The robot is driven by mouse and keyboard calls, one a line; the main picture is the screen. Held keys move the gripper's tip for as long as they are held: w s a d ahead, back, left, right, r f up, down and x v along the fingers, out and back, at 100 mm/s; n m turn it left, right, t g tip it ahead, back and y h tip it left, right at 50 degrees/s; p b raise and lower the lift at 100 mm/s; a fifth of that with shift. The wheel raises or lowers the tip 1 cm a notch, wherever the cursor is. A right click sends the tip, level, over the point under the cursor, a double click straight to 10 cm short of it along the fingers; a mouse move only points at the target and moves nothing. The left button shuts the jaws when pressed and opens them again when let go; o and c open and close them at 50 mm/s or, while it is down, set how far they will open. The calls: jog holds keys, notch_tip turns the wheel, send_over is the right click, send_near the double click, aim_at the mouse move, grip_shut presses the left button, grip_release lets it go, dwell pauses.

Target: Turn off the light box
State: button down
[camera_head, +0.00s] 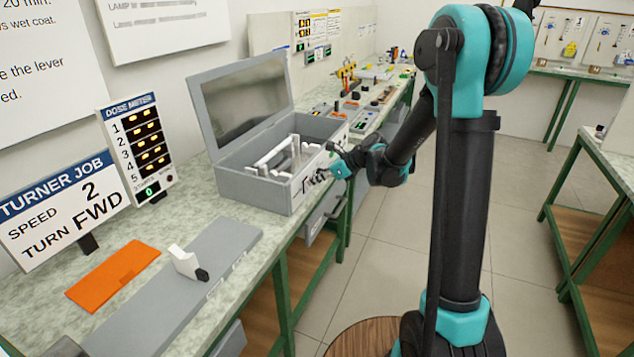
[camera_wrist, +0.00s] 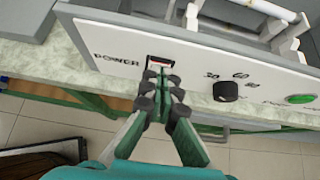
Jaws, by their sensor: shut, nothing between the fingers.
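The light box is a grey case (camera_head: 258,191) with its lid (camera_head: 243,100) raised, on the bench left of my arm. In the wrist view its white front panel (camera_wrist: 192,62) carries a switch (camera_wrist: 158,61) beside the word POWER, a black knob (camera_wrist: 226,91) and a green button (camera_wrist: 300,99). My gripper (camera_wrist: 161,77) is shut and empty, its tips right at the lower part of the switch. They partly hide the switch, and I cannot tell contact or its position. In the head view my gripper (camera_head: 328,168) is at the box's front face.
White rod holders (camera_head: 282,158) stand inside the box. Nearer on the bench are a grey rail (camera_head: 215,250) with a white block, an orange mat (camera_head: 113,276), a dose meter (camera_head: 140,150) and a turner sign (camera_head: 62,205). Open floor lies right of the bench.

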jog(key=shift+r, duration=0.15)
jog(key=shift+r, duration=0.65)
jog(key=v, duration=1.3)
jog(key=shift+r, duration=0.2)
jog(key=s+d+f+n+h, duration=0.5)
jog(key=s+d+f+n, duration=0.3)
jog(key=s+n, duration=0.3)
jog(key=s+d+f+n+h, duration=0.4)
jog(key=s+d+f+n, duration=0.4)
jog(key=s, duration=0.6)
jog(key=d+n, duration=0.2)
jog(key=n, duration=0.1)
jog(key=shift+s+d+t+h, duration=0.2)
jog(key=shift+s+t+h, duration=0.1)
jog(key=shift+h, duration=0.1)
